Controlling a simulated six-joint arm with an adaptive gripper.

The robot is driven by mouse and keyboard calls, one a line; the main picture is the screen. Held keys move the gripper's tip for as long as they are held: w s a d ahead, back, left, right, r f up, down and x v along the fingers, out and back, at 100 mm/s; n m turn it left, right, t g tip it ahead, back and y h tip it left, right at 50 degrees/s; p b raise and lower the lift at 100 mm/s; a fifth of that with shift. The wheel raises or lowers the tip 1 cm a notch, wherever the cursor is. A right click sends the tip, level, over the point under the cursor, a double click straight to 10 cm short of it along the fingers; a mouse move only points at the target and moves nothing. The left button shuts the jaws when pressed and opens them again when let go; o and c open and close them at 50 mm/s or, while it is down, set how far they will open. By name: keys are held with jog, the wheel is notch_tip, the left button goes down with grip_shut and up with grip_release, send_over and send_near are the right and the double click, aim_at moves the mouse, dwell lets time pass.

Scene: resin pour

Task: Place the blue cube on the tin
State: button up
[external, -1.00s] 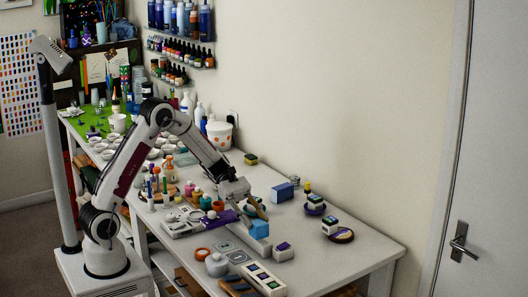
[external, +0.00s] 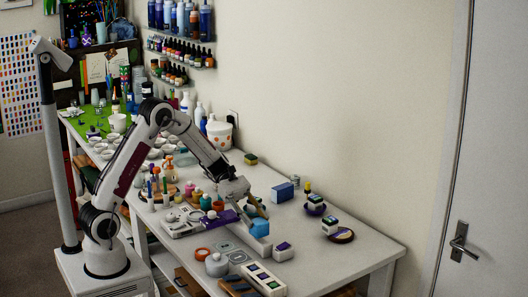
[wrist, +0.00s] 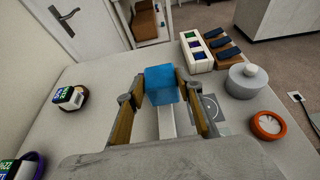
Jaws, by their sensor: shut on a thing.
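The blue cube (external: 260,228) is between the fingertips of my gripper (external: 256,214), over the right half of the table. In the wrist view the cube (wrist: 162,86) is held between two wood-coloured fingers (wrist: 163,78). A pale block (wrist: 167,122) shows below the cube; I cannot tell whether they touch. A round grey lidded pot with a knob (external: 217,264), perhaps the tin, stands to the cube's lower left in the external view. The pot (wrist: 246,80) is right of the cube in the wrist view.
An orange ring (wrist: 268,125) lies near the pot. A white tray with coloured squares (external: 264,279) is at the front edge. A small purple-topped block (external: 283,251) and a blue box (external: 283,192) stand near the cube. The table's right end is mostly clear.

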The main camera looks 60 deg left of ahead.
jog(key=w+a+r+n+t+y, duration=0.1)
jog(key=w+a+n+t, duration=0.1)
jog(key=a, duration=0.5)
jog(key=w+a+r+n+t, duration=0.1)
jog(key=w+a+n+t, duration=0.1)
jog(key=w+a, duration=0.3)
jog(key=w+a+r+n+t+y, duration=0.1)
jog(key=w+a+n+t, duration=0.1)
jog(key=a, duration=0.7)
jog(key=shift+w+a+r+t+y, duration=0.15)
jog(key=shift+w+a+r+t, duration=0.1)
jog(key=shift+w, duration=0.25)
jog(key=shift+w+a+r+t+y, duration=0.15)
jog(key=shift+w+t, duration=0.1)
jog(key=shift+w, duration=0.2)
jog(key=a+r+n+t+y, duration=0.2)
jog(key=a+n+y, duration=0.1)
jog(key=a, duration=1)
jog(key=a+r+n+t+y, duration=0.2)
jog(key=a+r+n+t, duration=0.1)
jog(key=a, duration=1)
jog(key=shift+r+n+y, duration=0.35)
jog(key=shift+n+y, duration=0.05)
jog(key=shift+n, duration=0.3)
jog(key=shift+a+f, duration=0.1)
jog(key=shift+f, duration=3.05)
jog(key=shift+f, duration=0.1)
jog(key=shift+f, duration=1.75)
